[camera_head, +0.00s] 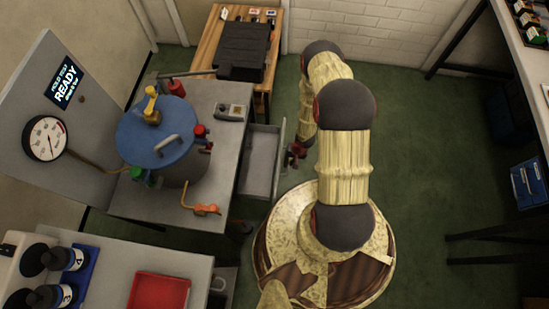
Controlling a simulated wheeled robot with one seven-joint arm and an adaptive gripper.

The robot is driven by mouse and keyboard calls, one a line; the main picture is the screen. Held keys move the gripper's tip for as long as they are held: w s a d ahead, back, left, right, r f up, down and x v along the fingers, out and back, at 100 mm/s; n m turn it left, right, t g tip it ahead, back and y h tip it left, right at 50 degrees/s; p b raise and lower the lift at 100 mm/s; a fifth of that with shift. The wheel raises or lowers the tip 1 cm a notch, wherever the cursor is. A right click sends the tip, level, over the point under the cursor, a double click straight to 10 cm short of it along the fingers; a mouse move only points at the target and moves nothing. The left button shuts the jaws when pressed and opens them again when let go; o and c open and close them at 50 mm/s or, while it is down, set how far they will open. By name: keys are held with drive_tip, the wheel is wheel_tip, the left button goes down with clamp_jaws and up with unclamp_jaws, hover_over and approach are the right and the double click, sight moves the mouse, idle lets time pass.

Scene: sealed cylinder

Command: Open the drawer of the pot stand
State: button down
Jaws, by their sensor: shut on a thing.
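The pot stand (222,100) is a grey table at the left, bearing a large pot with a blue lid (140,133). Its drawer (261,160) sticks out from the stand's right side, and its grey inside shows, looking empty. My gripper (294,154) is small and dark, low at the drawer's outer front. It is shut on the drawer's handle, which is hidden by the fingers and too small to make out. My arm reaches down from above, right of the drawer.
A wooden table with a dark case (243,47) stands behind. A grey bench with a red tray (158,292) is at the front left. Dark-framed shelving is at the right. Green floor (420,150) is clear between my arm and the shelving.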

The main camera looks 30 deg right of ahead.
drive_tip(key=s+d, duration=0.4)
drive_tip(key=d, duration=0.1)
drive_tip(key=shift+d, duration=0.35)
drive_tip(key=shift+s, duration=0.1)
drive_tip(key=c, duration=1.9)
unclamp_jaws()
drive_tip(key=r, duration=0.4)
drive_tip(key=d+r, duration=0.1)
drive_tip(key=r, duration=0.3)
drive_tip(key=s+r, duration=0.1)
drive_tip(key=r, duration=0.2)
drive_tip(key=shift+s+d+r, duration=0.1)
drive_tip(key=shift+d+r, duration=0.3)
